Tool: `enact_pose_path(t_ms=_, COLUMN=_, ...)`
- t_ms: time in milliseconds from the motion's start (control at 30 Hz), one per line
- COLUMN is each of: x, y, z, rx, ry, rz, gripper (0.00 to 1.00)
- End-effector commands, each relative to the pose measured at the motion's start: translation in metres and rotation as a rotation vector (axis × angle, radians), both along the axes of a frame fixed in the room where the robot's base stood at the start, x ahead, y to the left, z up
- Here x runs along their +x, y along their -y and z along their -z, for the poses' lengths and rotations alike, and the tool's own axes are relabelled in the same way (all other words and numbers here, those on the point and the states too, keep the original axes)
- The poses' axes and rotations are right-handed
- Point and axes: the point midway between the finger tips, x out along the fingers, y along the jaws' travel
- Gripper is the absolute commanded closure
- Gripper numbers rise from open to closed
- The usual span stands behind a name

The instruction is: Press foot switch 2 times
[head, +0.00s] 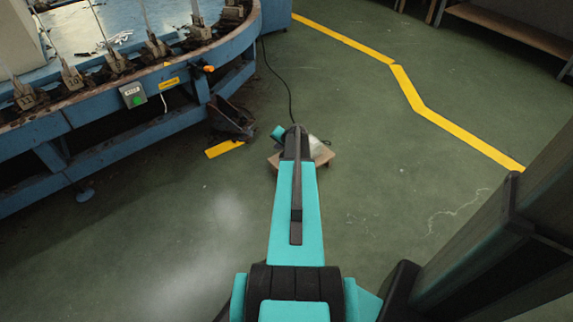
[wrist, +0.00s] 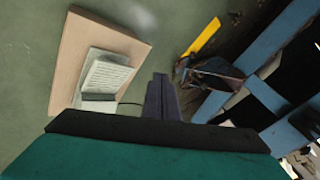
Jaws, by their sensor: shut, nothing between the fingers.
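The foot switch (wrist: 107,74) is a pale grey ribbed pedal on a light wooden board (wrist: 88,34), at the left of the wrist view. My gripper (wrist: 161,77) shows there as dark fingers, shut and empty, to the right of the pedal and past the board's edge in the picture. I cannot tell its height above the floor. In the head view my arm covers most of the switch; a pale metal part (head: 316,146) and the board's right corner (head: 326,158) show beside it. My gripper's fingers are hidden there.
A blue round machine (head: 125,150) with a green button box (head: 133,94) fills the left. A dark metal piece (head: 231,118) and a yellow floor strip (head: 224,149) lie near it. A black cable (head: 283,82) reaches toward the switch.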

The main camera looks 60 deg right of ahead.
Motion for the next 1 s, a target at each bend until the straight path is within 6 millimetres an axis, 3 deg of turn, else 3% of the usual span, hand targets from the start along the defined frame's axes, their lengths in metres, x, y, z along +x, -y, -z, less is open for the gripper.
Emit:
enact_pose_path(t_ms=33, x=-0.008, y=0.02, z=0.003, rx=-0.009, ry=0.017, rz=0.033, gripper=1.0)
enact_pose_path(t_ms=100, x=-0.018, y=0.039, z=0.0, rx=-0.021, ry=0.034, rz=0.067, gripper=1.0)
enact_pose_path(t_ms=300, x=-0.032, y=0.065, z=-0.008, rx=-0.037, ry=0.061, rz=0.118, gripper=1.0)
enact_pose_path(t_ms=733, x=-0.033, y=0.066, z=-0.008, rx=-0.039, ry=0.063, rz=0.121, gripper=1.0)
enact_pose_path(t_ms=1000, x=-0.032, y=0.064, z=0.004, rx=-0.038, ry=0.061, rz=0.12, gripper=1.0)
